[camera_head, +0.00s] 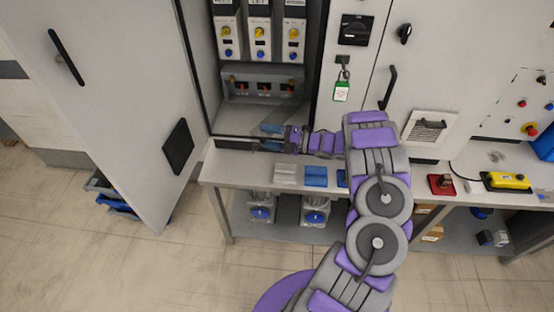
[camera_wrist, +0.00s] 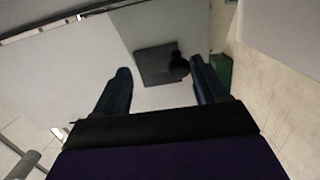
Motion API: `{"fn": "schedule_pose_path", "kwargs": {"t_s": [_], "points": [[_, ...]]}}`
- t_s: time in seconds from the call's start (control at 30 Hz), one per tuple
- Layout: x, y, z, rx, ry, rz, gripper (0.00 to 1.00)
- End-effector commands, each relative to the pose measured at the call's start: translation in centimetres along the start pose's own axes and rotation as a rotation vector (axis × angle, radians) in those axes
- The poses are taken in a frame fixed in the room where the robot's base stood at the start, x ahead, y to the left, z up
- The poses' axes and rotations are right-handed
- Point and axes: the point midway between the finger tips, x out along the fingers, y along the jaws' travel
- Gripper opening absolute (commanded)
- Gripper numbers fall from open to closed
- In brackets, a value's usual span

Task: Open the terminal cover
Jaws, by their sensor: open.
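The open cabinet holds a grey terminal unit (camera_head: 263,74) with a dark window and copper-coloured parts inside. I cannot tell for sure which part is its cover or whether it is open. My gripper (camera_head: 264,136) reaches in from the right, below and in front of this unit, pointing left. A translucent panel lies or stands around its fingertips. In the wrist view my gripper (camera_wrist: 161,67) has its two blue fingers spread with nothing held. Beyond them is a dark square plate (camera_wrist: 158,64) with a round dark knob on a pale surface.
The cabinet door (camera_head: 115,90) stands open on the left. Breaker modules (camera_head: 259,35) hang above the terminal unit. A yellow control box (camera_head: 508,181) lies far right.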

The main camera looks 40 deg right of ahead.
Motion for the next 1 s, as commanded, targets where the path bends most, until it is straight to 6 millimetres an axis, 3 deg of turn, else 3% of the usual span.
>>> {"fn": "schedule_pose_path", "kwargs": {"t_s": [0.03, 0.23, 0.3, 0.8, 1.0], "points": [[-0.3, 1.3, -0.2, -0.008, -0.002, 0.009, 0.55], [-1.6, 1.6, -3.7, -0.007, -0.001, 0.013, 0.62], [-2.1, 1.9, -4.8, -0.011, -0.002, 0.013, 0.52], [-5.9, 1.9, -12.4, -0.001, -0.003, 0.009, 0.52], [-6.5, 1.9, -14.1, -0.002, -0.002, 0.012, 0.52]]}}
